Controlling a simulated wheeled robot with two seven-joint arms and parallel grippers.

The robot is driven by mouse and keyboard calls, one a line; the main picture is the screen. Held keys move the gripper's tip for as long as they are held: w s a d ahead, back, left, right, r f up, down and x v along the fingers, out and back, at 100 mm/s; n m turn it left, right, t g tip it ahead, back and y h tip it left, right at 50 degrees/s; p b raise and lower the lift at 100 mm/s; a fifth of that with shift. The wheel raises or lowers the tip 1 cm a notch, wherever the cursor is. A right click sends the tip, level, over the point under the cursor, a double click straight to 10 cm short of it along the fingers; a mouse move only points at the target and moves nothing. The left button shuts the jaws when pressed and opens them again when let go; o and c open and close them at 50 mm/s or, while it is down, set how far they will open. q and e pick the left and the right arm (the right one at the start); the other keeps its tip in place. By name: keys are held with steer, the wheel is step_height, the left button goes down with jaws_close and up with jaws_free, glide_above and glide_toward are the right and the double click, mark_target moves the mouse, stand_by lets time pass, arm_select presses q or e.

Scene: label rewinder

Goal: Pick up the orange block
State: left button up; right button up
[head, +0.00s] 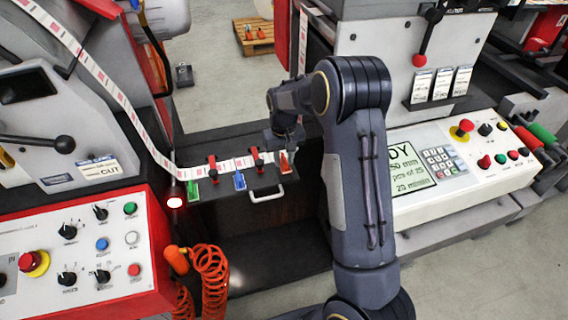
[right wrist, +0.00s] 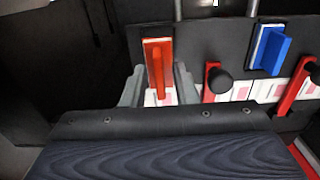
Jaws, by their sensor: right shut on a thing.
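The orange block (head: 284,164) is at the right end of the dark splicing plate (head: 222,196), by the label strip. In the right wrist view the orange block (right wrist: 158,60) is between the two grey fingers of my right gripper (right wrist: 159,84), which is shut on it. In the head view my right gripper (head: 286,146) comes down from above onto the block, and my wrist hides part of it. Whether the block touches the plate or is just clear of it, I cannot tell. My left gripper is in neither view.
A blue block (head: 240,181) and a green block (head: 193,193) stand along the plate. Two red clamps with black knobs (head: 212,168) press on the label strip (head: 228,165). A metal handle (head: 267,197) is at the plate's front. Control panels flank it.

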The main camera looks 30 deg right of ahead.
steer(key=s+a+r+b, duration=0.1)
steer(key=s+r, duration=0.9)
steer(key=s, duration=0.4)
